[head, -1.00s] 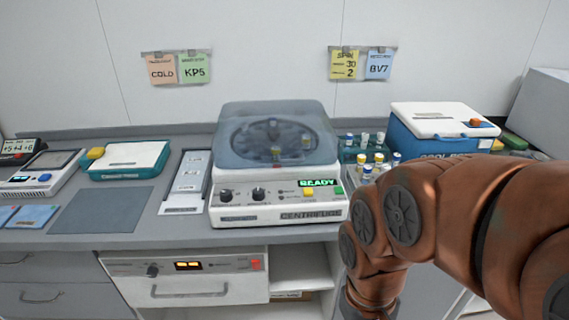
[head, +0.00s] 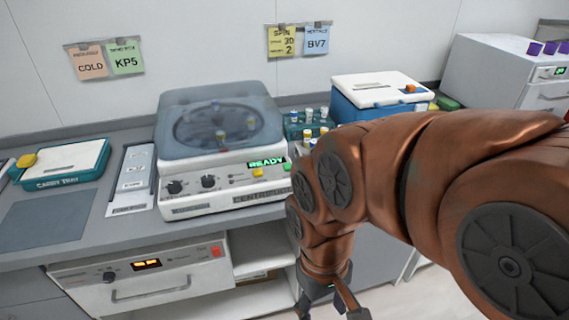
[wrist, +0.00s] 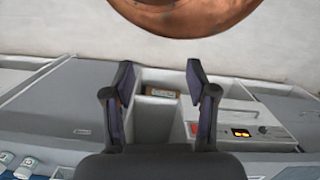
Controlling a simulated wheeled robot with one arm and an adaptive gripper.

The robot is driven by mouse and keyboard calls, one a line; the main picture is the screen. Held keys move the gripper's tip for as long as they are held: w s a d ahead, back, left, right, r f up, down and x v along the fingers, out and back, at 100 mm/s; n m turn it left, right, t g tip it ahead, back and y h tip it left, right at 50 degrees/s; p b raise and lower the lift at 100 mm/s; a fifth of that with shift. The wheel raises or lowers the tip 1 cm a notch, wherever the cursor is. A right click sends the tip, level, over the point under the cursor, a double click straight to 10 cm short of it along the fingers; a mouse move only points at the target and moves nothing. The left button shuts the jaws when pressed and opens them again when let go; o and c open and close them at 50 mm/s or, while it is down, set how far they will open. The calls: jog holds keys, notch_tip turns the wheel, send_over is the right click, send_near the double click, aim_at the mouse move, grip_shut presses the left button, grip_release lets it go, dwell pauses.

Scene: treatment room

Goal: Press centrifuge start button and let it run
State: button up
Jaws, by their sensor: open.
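The centrifuge (head: 200,205) stands on the counter left of my arm in the head view. Its tinted see-through lid (head: 219,120) is down, and tubes with yellow and blue caps show inside. Its display (head: 267,162) reads READY in green. On the front panel are two black knobs, a yellow button (head: 258,172) and a green button (head: 287,167); which one is start I cannot read. My gripper (head: 335,308) hangs low in front of the counter, right of and below the centrifuge. It also shows in the wrist view (wrist: 160,92), open and empty, fingers apart.
A tube rack (head: 300,127) and a blue cooler box (head: 375,97) stand to the right of the centrifuge. A carry tray (head: 65,163) and a flat grey panel (head: 133,180) lie left. An under-counter unit (head: 140,280) and open shelf (head: 262,258) are below.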

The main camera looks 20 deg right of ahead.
grip_shut()
dwell(1.4)
